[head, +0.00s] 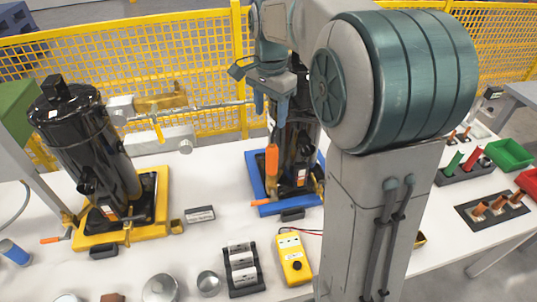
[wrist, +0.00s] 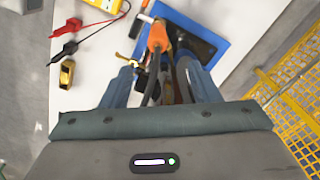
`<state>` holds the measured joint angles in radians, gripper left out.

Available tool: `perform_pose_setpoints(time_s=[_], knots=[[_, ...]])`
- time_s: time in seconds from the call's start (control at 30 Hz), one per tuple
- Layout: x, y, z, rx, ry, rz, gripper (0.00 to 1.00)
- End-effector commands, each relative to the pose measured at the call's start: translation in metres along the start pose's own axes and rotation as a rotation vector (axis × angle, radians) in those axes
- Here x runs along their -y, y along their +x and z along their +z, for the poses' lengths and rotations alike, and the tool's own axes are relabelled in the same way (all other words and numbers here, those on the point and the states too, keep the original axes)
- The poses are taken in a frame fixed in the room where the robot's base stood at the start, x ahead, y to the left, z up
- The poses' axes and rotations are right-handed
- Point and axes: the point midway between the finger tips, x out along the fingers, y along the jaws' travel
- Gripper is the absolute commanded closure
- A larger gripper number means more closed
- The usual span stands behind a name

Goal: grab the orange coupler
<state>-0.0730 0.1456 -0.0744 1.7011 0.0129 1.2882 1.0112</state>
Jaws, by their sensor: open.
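The orange coupler (head: 272,160) stands roughly upright in front of the black compressor (head: 300,150) on the blue pallet (head: 252,163). In the wrist view the orange coupler (wrist: 158,37) lies just beyond my fingertips, with a dark hose running from it back between the fingers. My gripper (head: 271,110) is open above the coupler in the head view, pointing down. In the wrist view its two blue-grey fingers (wrist: 157,68) stand apart, with the coupler near the middle of the gap. They do not appear closed on it. My arm hides part of the compressor.
A yellow meter (head: 293,258) and a rack of grey blocks (head: 242,268) stand at the front of the white table. Another black compressor (head: 85,145) stands on a yellow pallet (head: 160,200) at left. A yellow mesh fence (head: 200,60) runs behind.

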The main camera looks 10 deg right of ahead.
Motion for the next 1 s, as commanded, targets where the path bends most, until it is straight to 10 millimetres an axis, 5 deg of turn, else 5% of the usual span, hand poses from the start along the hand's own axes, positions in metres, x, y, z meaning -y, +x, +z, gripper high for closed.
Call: perform_pose_setpoints(time_s=[0.17, 0.5, 1.0], knots=[[0.006, 0.012, -0.003, 0.005, 0.035, 0.010, 0.44], [0.005, 0.074, -0.002, 0.004, 0.032, 0.010, 0.44], [-0.004, 0.128, -0.003, 0.004, 0.031, 0.010, 0.44]])
